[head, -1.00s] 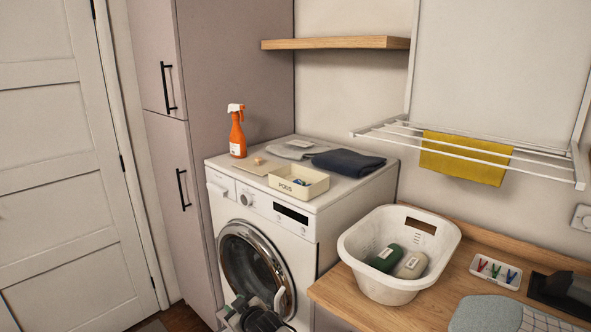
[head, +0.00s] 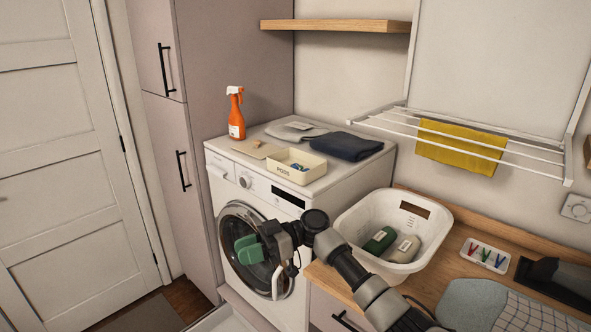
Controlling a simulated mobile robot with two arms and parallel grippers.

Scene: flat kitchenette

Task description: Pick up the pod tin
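The pod tin (head: 287,173) is a cream, open-topped box marked "PODS". It stands upright on the front part of the washing machine's top, with small blue and white items inside. My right gripper (head: 249,249), with green finger pads, is in front of the round washer door, lower in the picture than the tin and apart from it. The pads overlap from this angle, so I cannot tell how far apart they are. I see nothing held in it. My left gripper is not in view.
On the washing machine (head: 225,160) are an orange spray bottle (head: 236,118), a beige sheet (head: 257,149), a grey cloth (head: 297,131) and a dark folded cloth (head: 346,146). A white basket (head: 352,225) stands on the wooden counter at right. A shelf (head: 335,26) is above.

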